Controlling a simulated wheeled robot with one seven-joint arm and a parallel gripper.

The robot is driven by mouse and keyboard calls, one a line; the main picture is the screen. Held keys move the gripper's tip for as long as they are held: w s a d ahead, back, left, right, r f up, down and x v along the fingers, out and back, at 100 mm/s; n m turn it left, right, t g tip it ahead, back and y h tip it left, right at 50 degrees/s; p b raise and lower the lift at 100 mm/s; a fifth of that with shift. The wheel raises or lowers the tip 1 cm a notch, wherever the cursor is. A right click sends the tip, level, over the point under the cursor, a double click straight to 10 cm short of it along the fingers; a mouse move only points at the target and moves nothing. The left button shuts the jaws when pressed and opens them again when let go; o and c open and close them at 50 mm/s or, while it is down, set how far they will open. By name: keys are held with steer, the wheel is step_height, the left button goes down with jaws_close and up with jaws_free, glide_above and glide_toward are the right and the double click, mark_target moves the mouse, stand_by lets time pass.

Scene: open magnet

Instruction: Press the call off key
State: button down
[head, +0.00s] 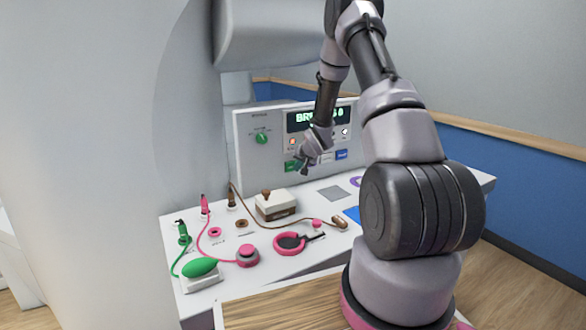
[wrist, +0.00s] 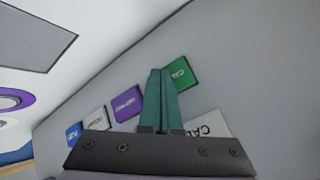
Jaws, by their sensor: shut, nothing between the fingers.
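My gripper (head: 304,173) is shut and empty, in front of the lower part of the upright grey console (head: 252,180). A white key (wrist: 212,124) with a label that also starts "CAL" is partly hidden behind the gripper body. The green key also shows in the head view (head: 290,166), close to the gripper. Contact cannot be told.
The key row also has a purple key (wrist: 127,104), a pale key (wrist: 95,120) and a blue key (wrist: 74,132). The console has a lit display (head: 316,117) and a green knob (head: 262,138). A white box (head: 277,207), corded pink and green items stand on the white desk (head: 250,284).

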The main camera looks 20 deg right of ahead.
steer(key=shift+w+a, duration=0.1)
steer(key=shift+w, duration=0.3)
stand_by(0.5)
steer(key=shift+s, duration=0.15)
steer(key=shift+s+d, duration=0.2)
steer(key=shift+s, duration=0.5)
steer(key=shift+s+d, duration=0.25)
steer(key=shift+s, duration=1)
steer(key=shift+s+d, duration=0.2)
steer(key=shift+s, duration=1.05)
steer(key=shift+r, duration=0.1)
